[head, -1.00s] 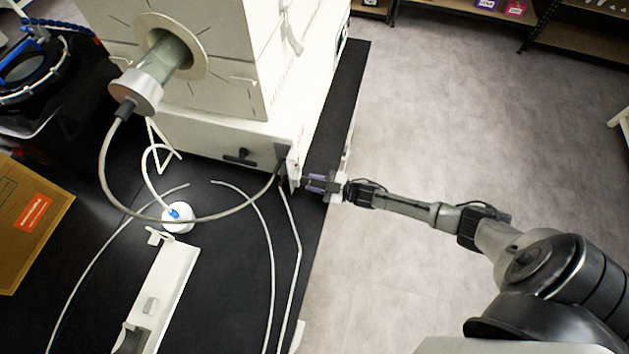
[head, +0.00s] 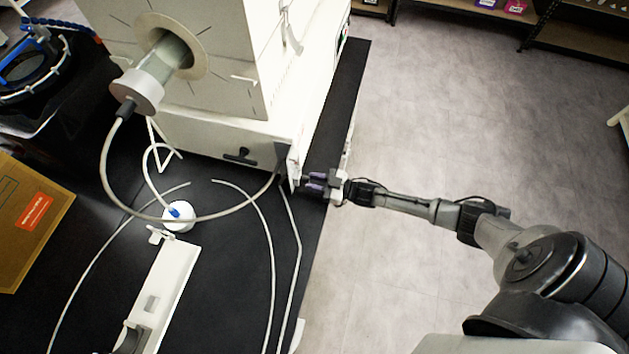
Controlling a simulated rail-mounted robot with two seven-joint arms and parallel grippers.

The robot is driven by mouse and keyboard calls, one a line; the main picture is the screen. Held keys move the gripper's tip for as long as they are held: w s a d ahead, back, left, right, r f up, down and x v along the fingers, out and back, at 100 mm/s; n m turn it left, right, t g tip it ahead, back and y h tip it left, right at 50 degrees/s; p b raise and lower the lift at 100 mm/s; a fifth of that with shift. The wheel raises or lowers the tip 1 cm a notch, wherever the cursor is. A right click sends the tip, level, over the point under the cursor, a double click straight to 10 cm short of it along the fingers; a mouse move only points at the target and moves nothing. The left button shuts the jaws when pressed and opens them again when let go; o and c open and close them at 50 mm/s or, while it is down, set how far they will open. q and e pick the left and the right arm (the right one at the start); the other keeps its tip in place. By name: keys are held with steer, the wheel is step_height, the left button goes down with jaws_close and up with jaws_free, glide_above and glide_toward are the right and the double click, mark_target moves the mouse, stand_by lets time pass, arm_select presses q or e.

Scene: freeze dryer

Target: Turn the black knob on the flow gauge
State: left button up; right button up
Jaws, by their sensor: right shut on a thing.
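The flow gauge (head: 294,168) is a narrow pale upright piece at the front right corner of the white freeze dryer. My left gripper is not in view.
The white freeze dryer (head: 215,135) stands on the black bench (head: 225,275). Hoses (head: 268,235) run across the bench below the gauge. The floor to the right is clear.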

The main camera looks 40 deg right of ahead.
steer(key=o, duration=0.9)
steer(key=shift+o, duration=0.2)
steer(key=shift+s+d, duration=0.15)
steer(key=shift+s, duration=0.05)
steer(key=v, duration=1.3)
steer(key=shift+s, duration=0.1)
